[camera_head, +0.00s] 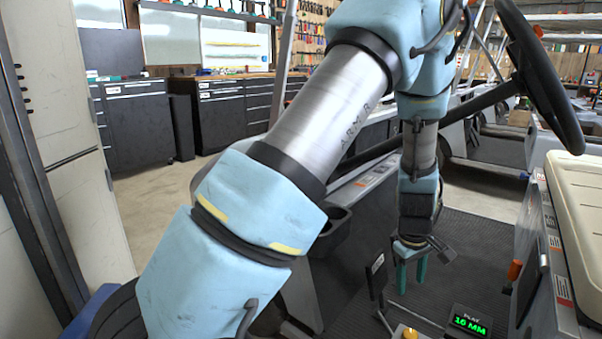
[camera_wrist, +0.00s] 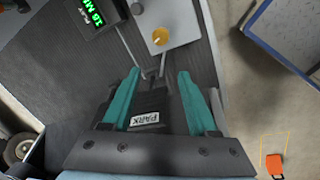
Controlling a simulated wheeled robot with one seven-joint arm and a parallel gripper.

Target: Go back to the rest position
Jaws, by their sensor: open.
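My gripper (camera_head: 411,277) hangs fingers-down at the end of my bent arm, above the ribbed dark floor of a cart. Its two teal fingers are apart with nothing between them. In the wrist view my gripper (camera_wrist: 159,76) shows both fingers spread over a dark pedal marked PARK (camera_wrist: 146,118). I cannot tell how far the fingers are above the pedal, and no contact is visible.
A small display (camera_head: 468,322) with green digits and a yellow knob (camera_head: 409,333) are close by. The steering wheel (camera_head: 545,75) and cream seat (camera_head: 580,200) are at the right. Dark drawer cabinets (camera_head: 135,122) stand behind. A pale panel (camera_head: 60,100) is at the left.

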